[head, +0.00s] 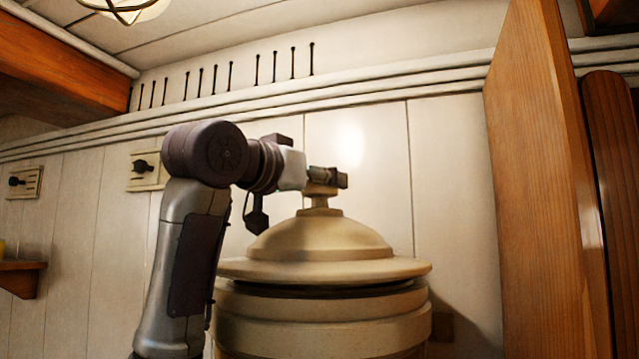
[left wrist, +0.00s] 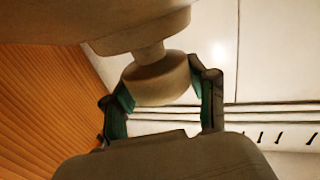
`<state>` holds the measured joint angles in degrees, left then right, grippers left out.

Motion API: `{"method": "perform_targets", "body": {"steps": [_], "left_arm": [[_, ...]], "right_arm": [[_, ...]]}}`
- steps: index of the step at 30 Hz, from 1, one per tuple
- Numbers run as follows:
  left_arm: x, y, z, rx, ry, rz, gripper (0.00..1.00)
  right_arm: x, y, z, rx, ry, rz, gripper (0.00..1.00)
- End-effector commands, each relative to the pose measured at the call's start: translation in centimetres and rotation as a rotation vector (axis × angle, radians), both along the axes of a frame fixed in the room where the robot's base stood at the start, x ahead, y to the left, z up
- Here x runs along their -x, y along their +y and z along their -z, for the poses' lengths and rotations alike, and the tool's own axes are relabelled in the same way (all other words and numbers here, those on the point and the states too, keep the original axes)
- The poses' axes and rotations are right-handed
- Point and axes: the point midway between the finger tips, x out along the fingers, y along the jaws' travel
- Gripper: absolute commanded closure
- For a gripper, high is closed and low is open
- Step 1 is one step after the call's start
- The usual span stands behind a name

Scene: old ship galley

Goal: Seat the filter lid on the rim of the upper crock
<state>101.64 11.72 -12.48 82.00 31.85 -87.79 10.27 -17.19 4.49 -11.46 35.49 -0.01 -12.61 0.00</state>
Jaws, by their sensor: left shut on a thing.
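The cream filter lid (head: 320,242), a wide domed disc with a knob on top, is level over the upper crock (head: 320,335), a broad cream ribbed vessel. A dark band shows between the lid's underside and the crock's rim; I cannot tell whether they touch anywhere. My left gripper (head: 328,178) comes in from the left and is shut on the lid's knob. In the left wrist view the knob (left wrist: 158,82) sits between the two green-padded fingers of the left gripper (left wrist: 163,92). The crock's lower part is out of frame. My right gripper is not in view.
A wooden panel (head: 540,190) stands upright to the right of the crock. A white plank wall (head: 455,180) is close behind. A small wooden shelf (head: 22,277) is at the far left. Switch plates (head: 147,170) are on the wall.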

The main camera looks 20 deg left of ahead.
Motion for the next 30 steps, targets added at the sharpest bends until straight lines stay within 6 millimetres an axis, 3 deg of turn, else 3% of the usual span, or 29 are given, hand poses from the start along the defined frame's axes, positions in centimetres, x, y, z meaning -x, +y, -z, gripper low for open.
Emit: {"method": "perform_targets", "body": {"steps": [30], "left_arm": [[0.2,0.0,1.3,0.003,-0.008,0.001,1.0]], "right_arm": [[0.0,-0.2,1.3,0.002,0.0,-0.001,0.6]]}}
